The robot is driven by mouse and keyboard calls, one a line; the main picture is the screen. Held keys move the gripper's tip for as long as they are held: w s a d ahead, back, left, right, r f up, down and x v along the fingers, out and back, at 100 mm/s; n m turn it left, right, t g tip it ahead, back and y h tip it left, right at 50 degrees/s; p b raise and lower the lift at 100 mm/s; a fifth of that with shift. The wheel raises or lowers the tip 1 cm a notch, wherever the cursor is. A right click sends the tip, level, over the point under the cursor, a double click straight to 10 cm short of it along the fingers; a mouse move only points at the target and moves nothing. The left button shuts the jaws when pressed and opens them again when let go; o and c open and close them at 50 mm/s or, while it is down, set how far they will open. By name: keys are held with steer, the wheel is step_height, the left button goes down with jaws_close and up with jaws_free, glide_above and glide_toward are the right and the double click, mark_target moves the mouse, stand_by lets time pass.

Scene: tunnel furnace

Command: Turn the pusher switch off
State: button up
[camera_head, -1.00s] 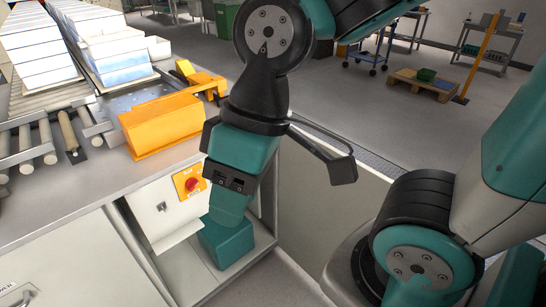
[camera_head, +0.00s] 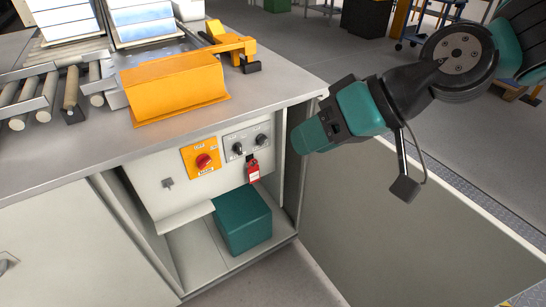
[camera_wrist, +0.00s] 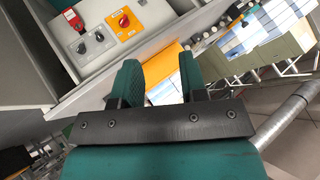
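The white control panel (camera_head: 175,170) sits inside the open cabinet under the counter. A red tag (camera_head: 253,170) hangs below the knobs. I cannot read which switch is the pusher's. My gripper (camera_head: 308,138) is right of the panel, apart from it, near the cabinet's right edge. In the wrist view, the two teal fingers (camera_wrist: 160,78) stand apart with nothing between them.
An orange pusher block (camera_head: 178,85) stands on the counter (camera_head: 75,150) above the panel, beside the rollers (camera_head: 45,98). A teal box (camera_head: 242,220) sits on the cabinet floor. The open cabinet door (camera_head: 410,225) extends to the right below my arm.

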steer(key=w+a+f+m+t+y+b, duration=0.25)
steer(key=w+a+f+y+b, duration=0.2)
steer(key=w+f+b, duration=0.55)
steer(key=m+t+h+p, duration=0.2)
steer(key=m+t+h, duration=0.2)
steer(key=m+t, duration=0.65)
glide_toward(264, 142)
steer(key=p+x, duration=0.2)
steer(key=x, duration=0.6)
steer(key=shift+w+a+p, duration=0.15)
steer(key=shift+w+p, duration=0.05)
steer(key=shift+p, duration=0.15)
steer(key=shift+x, duration=0.75)
steer(key=shift+c, duration=0.2)
steer(key=c, duration=0.5)
